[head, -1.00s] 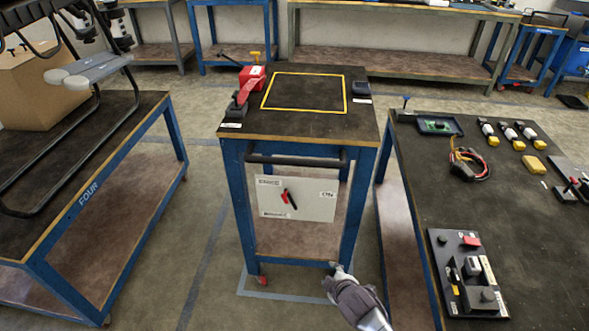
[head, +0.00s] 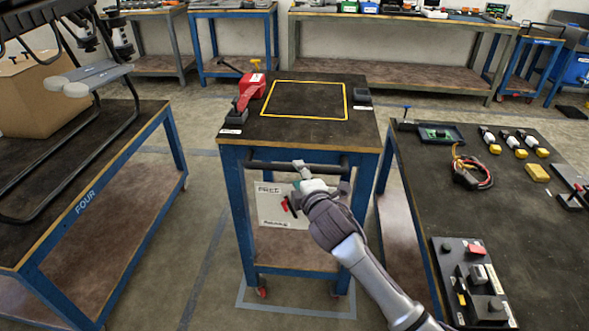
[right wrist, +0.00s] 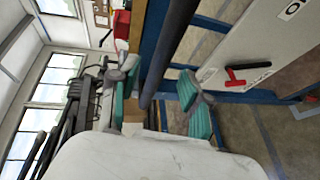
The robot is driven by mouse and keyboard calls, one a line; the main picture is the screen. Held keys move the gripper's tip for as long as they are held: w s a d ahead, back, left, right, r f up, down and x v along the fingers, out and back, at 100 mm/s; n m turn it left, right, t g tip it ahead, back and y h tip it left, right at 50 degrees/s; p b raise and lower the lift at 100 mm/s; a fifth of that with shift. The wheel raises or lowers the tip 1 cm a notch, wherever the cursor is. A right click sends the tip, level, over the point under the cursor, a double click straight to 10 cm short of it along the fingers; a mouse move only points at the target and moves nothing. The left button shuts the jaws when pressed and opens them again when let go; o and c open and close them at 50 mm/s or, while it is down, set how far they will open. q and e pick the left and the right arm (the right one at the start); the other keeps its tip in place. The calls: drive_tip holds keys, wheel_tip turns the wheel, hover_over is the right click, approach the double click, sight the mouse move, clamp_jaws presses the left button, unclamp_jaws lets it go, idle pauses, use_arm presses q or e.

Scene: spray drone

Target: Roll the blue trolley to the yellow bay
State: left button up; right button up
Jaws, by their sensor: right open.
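The blue trolley (head: 233,190) stands in the middle of the head view, with a dark top and a black handle bar (head: 262,166) across its near side. My right gripper (head: 303,172) is at the right part of this bar, open. In the right wrist view the bar (right wrist: 168,50) runs between the two teal-padded fingers (right wrist: 160,97), which are spread on either side of it. I cannot tell how deep the bar sits between them. My left gripper is not in view. No yellow bay shows on the floor.
A blue-framed table marked FOUR (head: 95,202) stands left, with a box (head: 40,98) and black frame on it. A dark worktable (head: 410,175) with parts stands close on the right. Blue-grey floor lines (head: 300,308) surround the trolley's base. Benches line the back wall.

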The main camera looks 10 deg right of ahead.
drive_tip(key=shift+x, duration=2.4)
clamp_jaws()
